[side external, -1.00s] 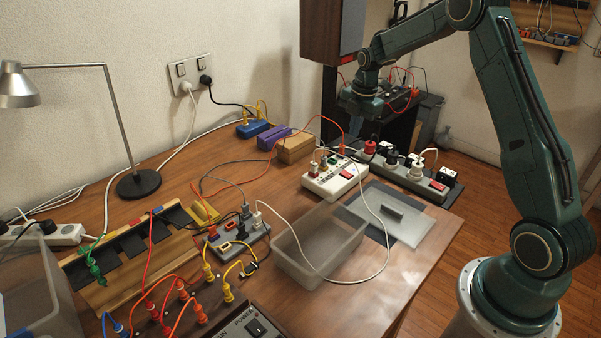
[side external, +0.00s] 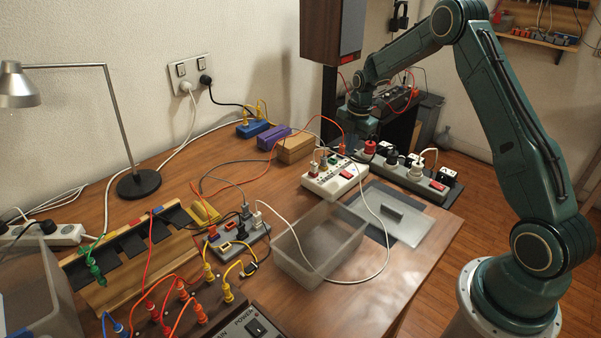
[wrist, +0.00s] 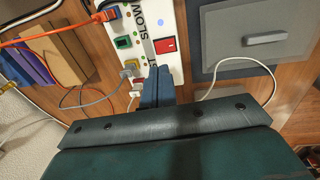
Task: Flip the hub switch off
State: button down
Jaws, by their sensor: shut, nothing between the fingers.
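A white power strip (side external: 335,177) lies on the table, with cords plugged into it. The switch (side external: 347,174) also shows at the strip's front in the side view. I cannot read the switch's position. My gripper (wrist: 155,72) is shut and empty, its fingertips near the strip's edge just below the red switch in the wrist picture. Contact cannot be told. In the side view my gripper (side external: 360,125) hangs behind the strip, its fingers mostly hidden.
A grey strip (side external: 415,178) with plugs and its own red switch lies right of it. A clear bin (side external: 318,245), a grey lid (side external: 395,215) and a small grey hub (side external: 240,238) lie nearer. Wooden and coloured blocks (side external: 295,148) are behind. Loose cords cross the table.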

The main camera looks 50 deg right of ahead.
aim_at(349, 175)
jog(key=f, duration=0.5)
jog(key=w+f, duration=0.1)
jog(key=f, duration=0.2)
jog(key=shift+w+f, duration=0.1)
jog(key=shift+f, duration=0.2)
jog(key=shift+s+f, duration=0.15)
jog(key=shift+s, duration=0.05)
jog(key=shift+s, duration=0.1)
jog(key=shift+s, duration=0.7)
